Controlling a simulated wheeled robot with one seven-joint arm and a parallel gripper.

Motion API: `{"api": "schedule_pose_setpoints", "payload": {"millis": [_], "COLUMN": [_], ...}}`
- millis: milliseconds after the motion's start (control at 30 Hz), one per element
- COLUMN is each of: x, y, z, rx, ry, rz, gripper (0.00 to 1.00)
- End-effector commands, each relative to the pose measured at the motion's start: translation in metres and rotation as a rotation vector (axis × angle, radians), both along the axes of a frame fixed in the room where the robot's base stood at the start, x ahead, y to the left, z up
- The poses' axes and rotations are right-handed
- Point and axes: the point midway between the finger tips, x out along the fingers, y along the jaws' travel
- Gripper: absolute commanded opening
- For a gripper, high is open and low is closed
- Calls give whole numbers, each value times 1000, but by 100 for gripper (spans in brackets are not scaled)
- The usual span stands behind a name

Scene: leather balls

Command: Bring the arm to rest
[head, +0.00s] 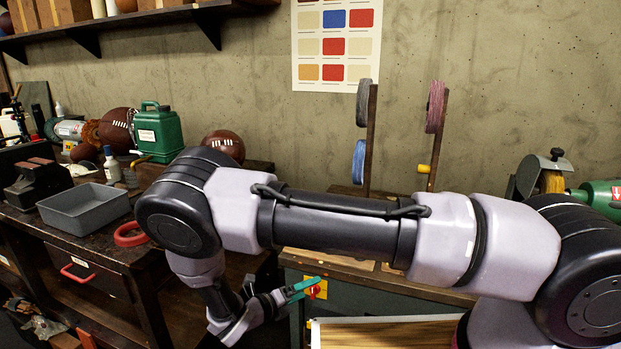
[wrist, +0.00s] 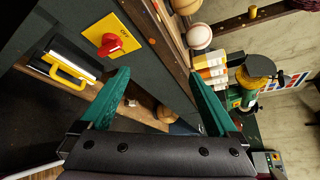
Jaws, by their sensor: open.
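My gripper (head: 306,287) shows in the head view at the lower middle, at the end of my bent arm, in front of the grey cabinet. Its teal fingers point to the right. In the wrist view my gripper (wrist: 160,95) has its two teal fingers spread wide, with nothing held between them. My arm stretches across the head view from the right and folds down at the left, hiding part of the bench behind it.
A dark wooden bench (head: 95,235) stands at the left with a grey tray (head: 84,207), a green can (head: 160,132) and leather balls (head: 224,145). A red switch on a yellow plate (wrist: 124,30) is near my gripper. A shelf (head: 130,20) hangs above.

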Motion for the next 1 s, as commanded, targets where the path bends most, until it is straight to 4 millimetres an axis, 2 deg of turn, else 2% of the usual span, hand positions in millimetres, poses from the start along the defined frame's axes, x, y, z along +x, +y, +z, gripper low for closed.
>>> {"api": "schedule_pose_setpoints", "payload": {"millis": [33, 300, 533, 767, 1000], "x": [7, 27, 34, 30, 9], "y": [-5, -42, -81, -127, -175], "z": [21, 118, 203, 286, 367], "rx": [91, 535, 866, 1157, 1423], "ry": [-20, -195, -393, -627, -899], "rz": [-91, -579, -1003, -1423, -1854], "gripper": [95, 95, 95, 95, 95]}}
